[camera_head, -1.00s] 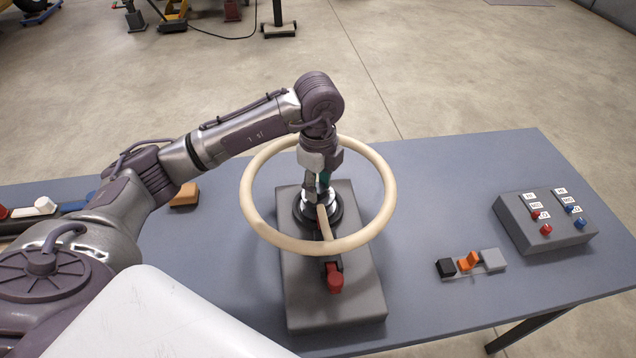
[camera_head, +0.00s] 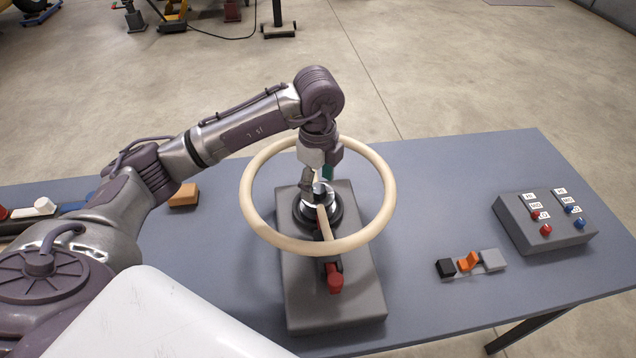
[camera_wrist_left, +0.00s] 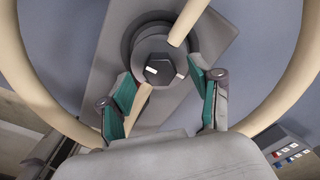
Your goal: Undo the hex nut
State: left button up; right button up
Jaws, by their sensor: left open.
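The dark hex nut (camera_wrist_left: 160,69) sits at the hub of a cream steering wheel (camera_head: 262,232), on a grey base block (camera_head: 335,300). In the left wrist view the nut lies just beyond and between the teal fingertips, with a gap on each side. My left gripper (camera_wrist_left: 160,88) is open and empty, pointing down over the hub. In the head view the left gripper (camera_head: 319,183) partly hides the hub and nut. The wheel's cream rim (camera_wrist_left: 292,80) surrounds the gripper in the wrist view. My right gripper is not in view.
A red-ended lever (camera_head: 335,280) sits on the base block's near side. A switch strip (camera_head: 470,263) and a grey button box (camera_head: 545,222) stand to the right. An orange-brown block (camera_head: 184,195) lies left. Blue tabletop (camera_head: 440,200) between wheel and box is clear.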

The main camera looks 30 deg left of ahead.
aim_at(318, 188)
pick_arm(q)
notch_tip(318, 188, up, 11)
dwell(0.3)
jog(key=shift+f, duration=0.1)
dwell(0.4)
